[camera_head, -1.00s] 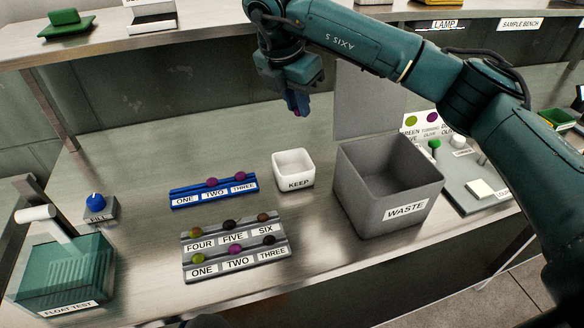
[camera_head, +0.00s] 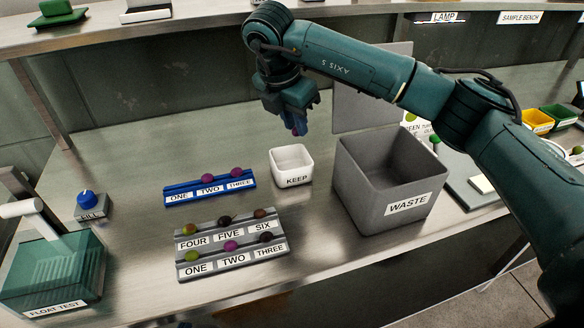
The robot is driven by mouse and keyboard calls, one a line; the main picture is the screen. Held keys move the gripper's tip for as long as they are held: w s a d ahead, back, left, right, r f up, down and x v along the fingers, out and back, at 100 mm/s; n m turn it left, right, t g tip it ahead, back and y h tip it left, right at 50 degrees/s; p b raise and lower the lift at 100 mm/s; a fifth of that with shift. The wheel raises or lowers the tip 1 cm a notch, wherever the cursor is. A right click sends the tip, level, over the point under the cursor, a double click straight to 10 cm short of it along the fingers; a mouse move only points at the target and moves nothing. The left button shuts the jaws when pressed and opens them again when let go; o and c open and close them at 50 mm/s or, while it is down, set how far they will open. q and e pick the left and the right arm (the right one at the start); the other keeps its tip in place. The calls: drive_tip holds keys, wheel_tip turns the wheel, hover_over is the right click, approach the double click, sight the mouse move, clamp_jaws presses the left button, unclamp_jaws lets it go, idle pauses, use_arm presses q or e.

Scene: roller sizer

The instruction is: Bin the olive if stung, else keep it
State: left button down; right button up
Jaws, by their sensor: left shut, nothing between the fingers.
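My right gripper (camera_head: 296,122) comes in on the arm from the right and hangs above and behind the white KEEP tray. It is shut on a purple olive (camera_head: 297,131), of which only a little shows at the fingertips. Any sting mark on it is too small to tell. The KEEP tray (camera_head: 291,165) looks empty. The large grey WASTE bin (camera_head: 405,205) stands to its right, with no olive visible inside. The blue rack (camera_head: 210,187) has purple olives at TWO (camera_head: 208,178) and THREE (camera_head: 236,173); ONE is empty. My left gripper is not visible.
A grey stepped rack (camera_head: 232,246) with several green, purple and dark olives stands at front. The FLOAT TEST tank (camera_head: 52,275) and blue-knobbed FILL control (camera_head: 88,203) are at left. A grey upright panel (camera_head: 362,110) stands behind the bin. The bench behind the blue rack is clear.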

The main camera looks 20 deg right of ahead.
drive_tip(key=o, duration=0.5)
drive_tip(key=shift+c, duration=0.2)
use_arm(q)
drive_tip(key=shift+s+f, duration=0.1)
drive_tip(key=shift+f, duration=0.15)
use_arm(e)
drive_tip(key=shift+r, duration=0.25)
use_arm(q)
drive_tip(key=shift+r, duration=0.15)
use_arm(e)
drive_tip(key=v, duration=1.2)
drive_tip(key=shift+a+r, duration=0.2)
drive_tip(key=shift+r, duration=0.1)
drive_tip(key=shift+s, duration=0.1)
use_arm(q)
drive_tip(key=shift+s, duration=0.1)
